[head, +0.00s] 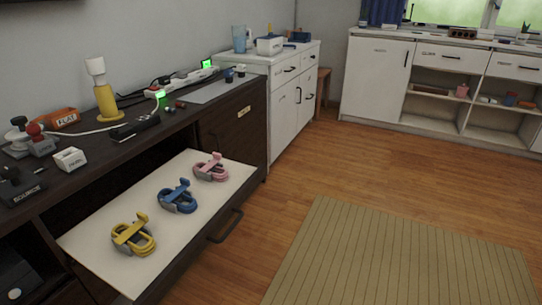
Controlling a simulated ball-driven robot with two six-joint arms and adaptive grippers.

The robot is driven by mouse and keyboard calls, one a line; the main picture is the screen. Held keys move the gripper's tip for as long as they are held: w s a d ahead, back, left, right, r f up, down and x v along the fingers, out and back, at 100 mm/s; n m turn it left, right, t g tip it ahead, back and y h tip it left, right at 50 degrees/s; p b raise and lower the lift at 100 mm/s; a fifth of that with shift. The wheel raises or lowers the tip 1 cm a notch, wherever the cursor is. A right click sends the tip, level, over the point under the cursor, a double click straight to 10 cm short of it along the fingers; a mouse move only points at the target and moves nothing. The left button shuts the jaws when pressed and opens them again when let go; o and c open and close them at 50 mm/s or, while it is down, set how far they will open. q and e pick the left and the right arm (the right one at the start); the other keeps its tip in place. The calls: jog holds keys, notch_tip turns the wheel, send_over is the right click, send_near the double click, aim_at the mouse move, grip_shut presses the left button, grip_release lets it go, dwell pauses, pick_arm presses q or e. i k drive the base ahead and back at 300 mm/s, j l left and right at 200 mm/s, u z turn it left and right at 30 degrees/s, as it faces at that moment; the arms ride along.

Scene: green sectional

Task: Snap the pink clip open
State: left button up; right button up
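The pink clip (211,168) lies on the light board of a pulled-out drawer (190,245), at the far end of a row. It looks like a looped band with a grey part at its left side. I cannot tell from this distance whether it is snapped shut or open. A blue clip (178,197) lies in the middle of the row. A yellow clip (133,235) lies at the near end. Neither of my grippers shows in the head view.
The dark cabinet top (95,142) holds a yellow lamp (105,103), an orange box (62,118) and several small devices. The drawer's dark handle (226,226) sticks out over the floor. A striped rug (400,260) lies right. Wooden floor between is clear.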

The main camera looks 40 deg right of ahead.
aim_at(218, 157)
jog(key=z, duration=0.9)
